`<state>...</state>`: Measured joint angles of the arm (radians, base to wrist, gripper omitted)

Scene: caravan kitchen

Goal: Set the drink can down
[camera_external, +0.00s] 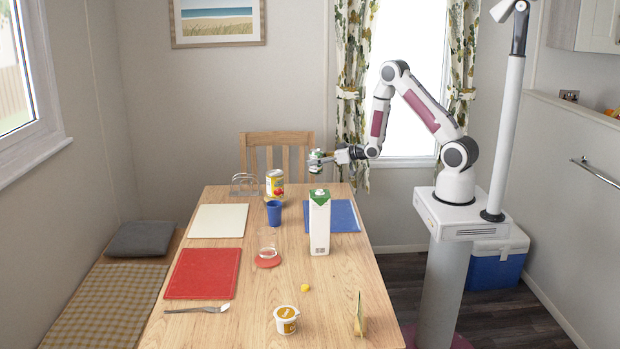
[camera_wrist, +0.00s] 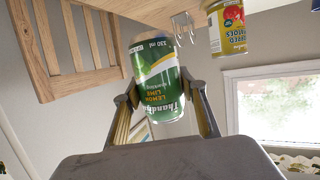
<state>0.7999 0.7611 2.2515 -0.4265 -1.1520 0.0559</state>
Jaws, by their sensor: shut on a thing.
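The drink can (camera_wrist: 158,82) is green and white with lemon lime lettering. In the wrist view it sits between both fingers of my gripper (camera_wrist: 160,108), which is shut on it. In the outside view the can (camera_external: 316,155) is small and partly covered by the fingers. My gripper (camera_external: 322,158) holds it in the air near the far end of the wooden table (camera_external: 225,312), to the right of the food tin. I cannot tell its exact height above the table.
Near the far end stand a food tin (camera_external: 275,183), a wire rack (camera_external: 244,184) and a blue cup (camera_external: 274,213). A tall carton (camera_external: 319,222) stands in front of a blue mat (camera_external: 345,216). A glass (camera_external: 267,242) is on a red coaster (camera_external: 267,262). A chair (camera_external: 277,141) stands behind the table.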

